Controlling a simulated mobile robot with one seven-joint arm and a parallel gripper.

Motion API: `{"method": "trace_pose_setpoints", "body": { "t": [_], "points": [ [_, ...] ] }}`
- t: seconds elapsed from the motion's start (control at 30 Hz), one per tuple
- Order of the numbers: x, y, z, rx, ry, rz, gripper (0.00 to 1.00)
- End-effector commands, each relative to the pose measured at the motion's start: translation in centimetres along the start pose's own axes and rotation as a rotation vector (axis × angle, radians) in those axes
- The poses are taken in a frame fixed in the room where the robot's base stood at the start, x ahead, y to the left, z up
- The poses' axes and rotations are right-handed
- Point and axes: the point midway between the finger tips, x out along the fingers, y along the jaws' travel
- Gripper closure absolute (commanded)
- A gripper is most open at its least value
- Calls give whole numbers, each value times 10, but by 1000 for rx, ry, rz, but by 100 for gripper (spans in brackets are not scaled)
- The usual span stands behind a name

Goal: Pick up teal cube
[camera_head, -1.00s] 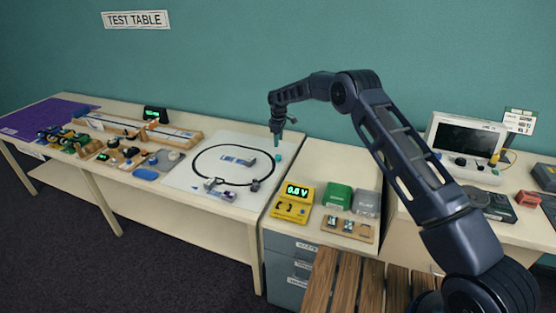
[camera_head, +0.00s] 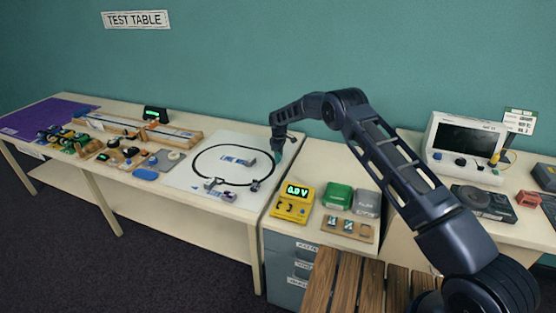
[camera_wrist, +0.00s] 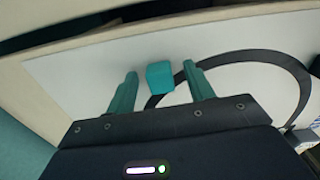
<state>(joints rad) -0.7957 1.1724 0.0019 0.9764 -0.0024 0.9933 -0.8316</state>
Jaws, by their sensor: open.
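The teal cube (camera_wrist: 160,77) lies on the white board (camera_wrist: 75,78) in the wrist view. It sits between and slightly beyond the two teal fingertips of my gripper (camera_wrist: 160,72), with a gap on each side. My gripper is open and empty. In the head view my gripper (camera_head: 279,156) is low over the right back edge of the white board (camera_head: 185,180). The cube is hidden or too small to tell from the teal fingers there.
A black ring track (camera_head: 200,160) lies on the board, and its curve (camera_wrist: 297,75) passes near the cube. A yellow meter (camera_head: 292,203), a green box (camera_head: 337,195) and a grey box (camera_head: 366,203) stand on the cabinet to the right. The wall is close behind the table.

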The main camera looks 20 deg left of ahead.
Motion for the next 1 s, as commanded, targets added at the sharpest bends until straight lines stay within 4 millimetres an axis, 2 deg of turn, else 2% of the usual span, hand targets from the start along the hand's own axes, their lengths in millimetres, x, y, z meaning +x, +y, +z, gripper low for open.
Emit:
{"method": "trace_pose_setpoints", "body": {
  "t": [0.23, 0.47, 0.77, 0.87, 1.0],
  "points": [
    [2, 0, 0, 1, 1, 1, 49],
    [2, 0, 0, 1, 1, 0, 94],
    [0, 1, 0, 1, 1, 1, 95],
    [-7, 1, 0, 1, 2, 1, 95],
    [-28, 1, 0, 2, 3, 2, 95]
  ]
}}
